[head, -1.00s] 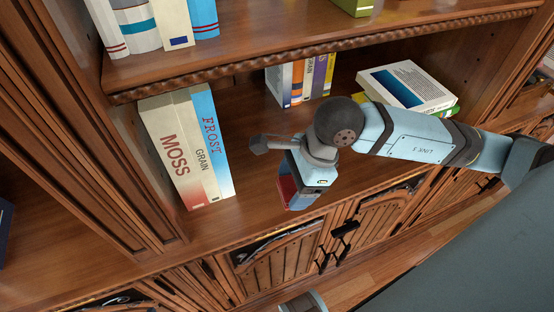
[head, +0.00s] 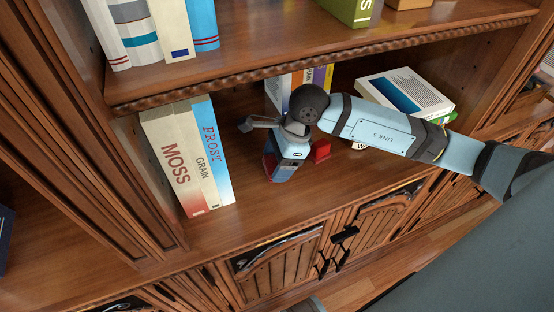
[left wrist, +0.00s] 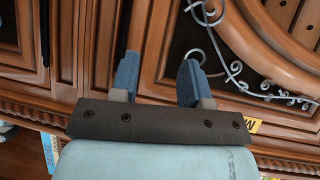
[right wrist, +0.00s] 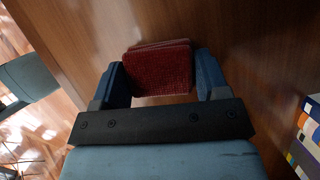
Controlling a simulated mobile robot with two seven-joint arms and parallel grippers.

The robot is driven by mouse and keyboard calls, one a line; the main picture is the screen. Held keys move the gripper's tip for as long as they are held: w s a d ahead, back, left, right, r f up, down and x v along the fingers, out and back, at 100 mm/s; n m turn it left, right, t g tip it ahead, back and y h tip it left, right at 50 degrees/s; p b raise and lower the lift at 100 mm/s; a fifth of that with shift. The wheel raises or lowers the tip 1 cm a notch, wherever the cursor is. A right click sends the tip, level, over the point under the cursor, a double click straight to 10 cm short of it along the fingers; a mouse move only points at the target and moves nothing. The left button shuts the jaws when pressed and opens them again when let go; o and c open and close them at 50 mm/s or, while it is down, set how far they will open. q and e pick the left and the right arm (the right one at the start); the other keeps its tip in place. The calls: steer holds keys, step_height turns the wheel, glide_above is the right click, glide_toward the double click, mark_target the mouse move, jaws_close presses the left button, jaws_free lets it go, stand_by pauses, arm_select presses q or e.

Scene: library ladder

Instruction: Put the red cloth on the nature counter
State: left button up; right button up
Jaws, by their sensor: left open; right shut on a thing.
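The red cloth (right wrist: 158,70) is a folded, textured red pad between the two fingers of my right gripper (right wrist: 162,77) in the right wrist view. That gripper is shut on it. In the head view my right gripper (head: 284,168) is over the lower shelf, right of the upright books, with a red edge of the cloth (head: 269,160) showing. My left gripper (left wrist: 158,78) is open and empty in front of carved cabinet doors (left wrist: 78,35). I cannot tell which surface is the nature counter.
Upright books (head: 187,160) stand at the left of the lower shelf (head: 225,228). A red piece (head: 320,150) shows right of my right gripper; I cannot tell what it is. More books (head: 298,85) and a lying stack (head: 407,90) are behind. The shelf front is clear.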

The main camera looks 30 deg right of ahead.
steer(key=shift+f, duration=0.15)
steer(key=o, duration=0.9)
steer(key=v, duration=0.7)
steer(key=shift+r, duration=0.4)
steer(key=shift+s+f, duration=0.1)
steer(key=shift+s, duration=0.05)
